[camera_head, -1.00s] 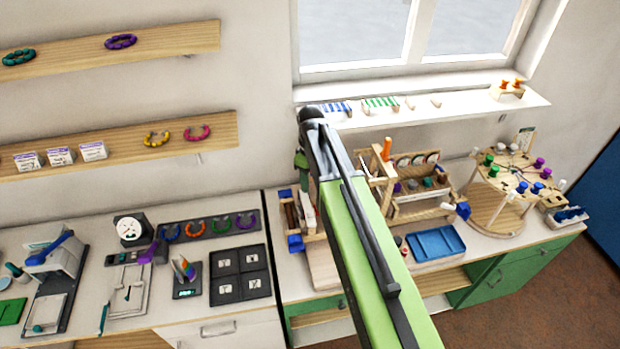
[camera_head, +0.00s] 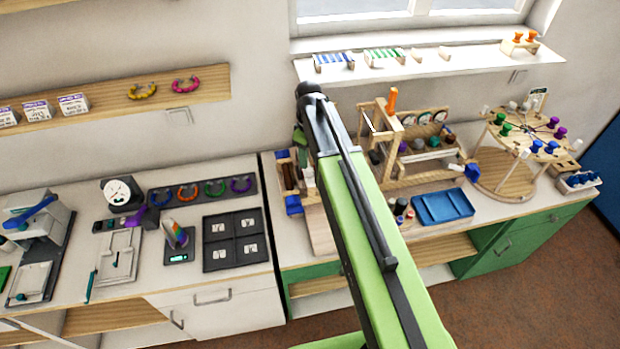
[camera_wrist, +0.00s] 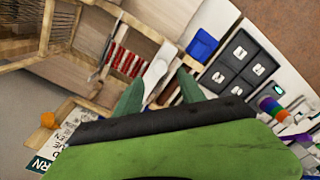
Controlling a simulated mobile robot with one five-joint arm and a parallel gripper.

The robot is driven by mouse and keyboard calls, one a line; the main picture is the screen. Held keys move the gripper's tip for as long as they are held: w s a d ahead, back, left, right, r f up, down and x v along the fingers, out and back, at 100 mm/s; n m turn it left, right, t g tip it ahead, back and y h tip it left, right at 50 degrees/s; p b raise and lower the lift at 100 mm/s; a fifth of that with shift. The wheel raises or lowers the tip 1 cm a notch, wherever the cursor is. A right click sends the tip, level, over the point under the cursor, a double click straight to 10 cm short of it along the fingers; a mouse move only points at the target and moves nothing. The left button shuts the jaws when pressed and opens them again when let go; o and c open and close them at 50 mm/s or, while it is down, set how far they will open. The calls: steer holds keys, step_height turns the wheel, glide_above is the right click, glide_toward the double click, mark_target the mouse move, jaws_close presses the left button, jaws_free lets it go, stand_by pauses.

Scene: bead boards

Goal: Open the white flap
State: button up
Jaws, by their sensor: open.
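A white front with a grey bar handle, which looks like the white flap (camera_head: 235,312), is below the left worktop in the head view. It appears closed. My gripper (camera_head: 301,140) is up above the worktop, to the right of and higher than this front, and apart from it. In the wrist view my gripper (camera_wrist: 160,86) has its two green fingers spread. A white rounded tool (camera_wrist: 160,66) shows beyond the fingers, and I see no contact with it. The white front is not clearly seen in the wrist view.
A dark four-part tray (camera_head: 234,241) and a small scale with a coloured cone (camera_head: 176,237) stand on the left worktop. A wooden loom-like frame (camera_head: 385,135) and a blue tray (camera_head: 443,207) stand right of my arm. Brown floor (camera_head: 520,305) lies clear in front.

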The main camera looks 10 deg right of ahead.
mark_target(309, 170)
step_height(309, 170, down, 6)
steer(key=b, duration=0.4)
steer(key=shift+r, duration=0.2)
jaws_close()
stand_by(1.0)
